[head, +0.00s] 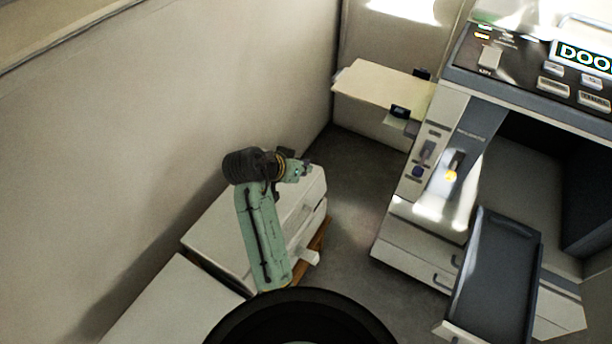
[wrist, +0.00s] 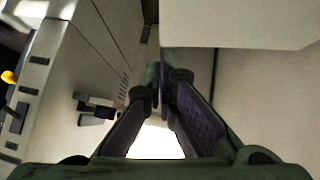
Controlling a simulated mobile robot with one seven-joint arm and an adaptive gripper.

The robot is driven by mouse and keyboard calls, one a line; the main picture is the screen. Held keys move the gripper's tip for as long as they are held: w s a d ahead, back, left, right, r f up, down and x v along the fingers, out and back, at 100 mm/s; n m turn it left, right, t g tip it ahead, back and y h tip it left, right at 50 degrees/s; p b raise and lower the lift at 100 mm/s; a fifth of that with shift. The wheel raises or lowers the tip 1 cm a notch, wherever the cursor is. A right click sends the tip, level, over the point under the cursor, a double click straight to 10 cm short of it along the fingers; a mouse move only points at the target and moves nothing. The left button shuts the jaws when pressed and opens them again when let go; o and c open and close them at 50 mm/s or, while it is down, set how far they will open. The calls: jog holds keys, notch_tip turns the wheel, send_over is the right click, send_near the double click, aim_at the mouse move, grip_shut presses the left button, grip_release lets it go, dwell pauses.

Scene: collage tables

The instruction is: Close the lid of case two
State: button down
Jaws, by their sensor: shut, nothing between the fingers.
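My gripper (head: 304,170) is at the end of my green arm in the head view, above the far end of a white box-like unit (head: 222,228). In the wrist view my gripper (wrist: 162,92) has its two dark fingers together, with nothing seen between them. No label marks case two, and I cannot tell which thing is that case or its lid. A second flat white top (head: 165,305) lies nearer, at lower left. A pale flat panel (head: 380,86) juts from the left of the machine at the back.
A large grey machine (head: 450,170) with a control panel (head: 545,70) fills the right. Its dark tray (head: 500,265) sticks out toward the front. A bare wall (head: 170,110) stands at left. Dark floor (head: 350,190) lies free between the white unit and the machine.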

aim_at(315, 178)
jog(key=shift+s+d+f, duration=0.15)
jog(key=shift+f, duration=0.8)
jog(key=shift+s+d+f, duration=0.1)
jog(key=shift+f, duration=0.85)
jog(key=shift+m+t+y, duration=0.5)
jog(key=shift+m+y, duration=0.1)
jog(key=shift+y, duration=0.2)
jog(key=d+f+b, duration=0.1)
jog(key=s+d+f+b, duration=0.1)
jog(key=f, duration=0.1)
jog(key=s+d+f, duration=0.1)
jog(key=shift+f+b, duration=0.4)
